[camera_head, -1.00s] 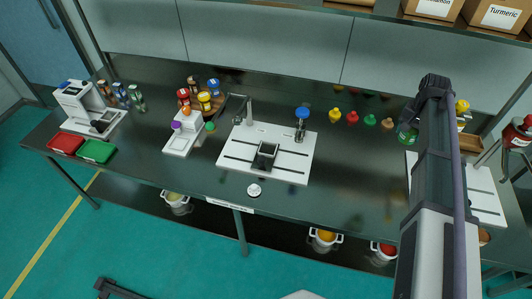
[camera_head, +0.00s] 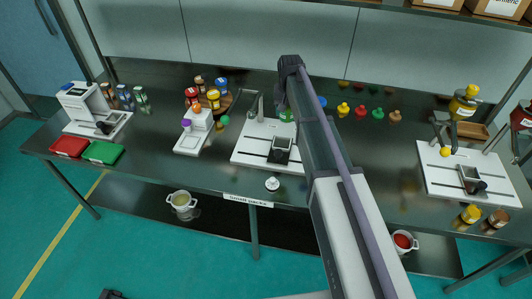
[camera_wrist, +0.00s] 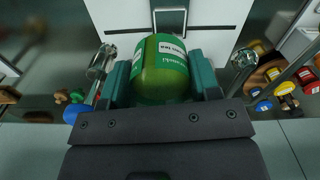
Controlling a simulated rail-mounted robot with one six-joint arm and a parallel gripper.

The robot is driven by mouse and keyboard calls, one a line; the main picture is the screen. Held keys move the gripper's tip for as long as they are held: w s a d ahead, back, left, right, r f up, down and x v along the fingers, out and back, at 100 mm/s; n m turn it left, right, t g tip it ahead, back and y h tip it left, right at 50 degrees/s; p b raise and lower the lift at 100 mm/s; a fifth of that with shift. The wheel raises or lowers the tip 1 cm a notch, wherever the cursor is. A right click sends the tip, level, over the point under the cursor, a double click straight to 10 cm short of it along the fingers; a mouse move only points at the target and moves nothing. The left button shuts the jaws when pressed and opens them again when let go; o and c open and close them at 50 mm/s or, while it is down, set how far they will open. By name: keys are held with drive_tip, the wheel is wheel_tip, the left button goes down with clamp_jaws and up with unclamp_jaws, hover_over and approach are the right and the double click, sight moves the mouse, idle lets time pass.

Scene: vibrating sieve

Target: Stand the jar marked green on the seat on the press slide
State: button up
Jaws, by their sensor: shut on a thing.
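A green jar (camera_wrist: 165,70) with a white-lettered green label is between the two fingers of my gripper (camera_wrist: 162,84), which is shut on it. In the head view the jar (camera_head: 287,115) shows as a bit of green beside the end of my arm, above the back of the middle white station. The seat looks empty. My arm hides the station's right side. I cannot tell which part is the press slide.
A second white station (camera_head: 440,178) with a similar black seat stands at the right. Several small coloured items (camera_head: 361,111) line the back. Spice jars (camera_head: 213,97) stand at the back left. A white knob-shaped thing (camera_head: 272,184) sits near the front edge.

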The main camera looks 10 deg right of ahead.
sight(282, 144)
drive_tip(key=w+f+n+b, duration=0.2)
drive_tip(key=f+b, duration=0.4)
drive_tip(key=w+f+n+b, duration=0.1)
drive_tip(key=w+f+b, duration=0.1)
drive_tip(key=f+b, duration=0.4)
drive_tip(key=w+f+n+b, duration=0.2)
drive_tip(key=w+f+b, duration=0.1)
drive_tip(key=f+b, duration=0.3)
drive_tip(key=shift+d+f+n, duration=0.2)
drive_tip(key=shift+f+n, duration=0.1)
drive_tip(key=shift+f, duration=0.8)
drive_tip(key=shift+r, duration=0.3)
drive_tip(key=shift+c, duration=0.4)
drive_tip(key=shift+f, duration=0.25)
drive_tip(key=o, duration=1)
drive_tip(key=shift+r, duration=0.1)
wheel_tip(282, 144, up, 13)
drive_tip(key=p, duration=1.3)
drive_tip(key=s+m, duration=0.3)
drive_tip(key=s, duration=3.4)
drive_tip(key=shift+f, duration=0.35)
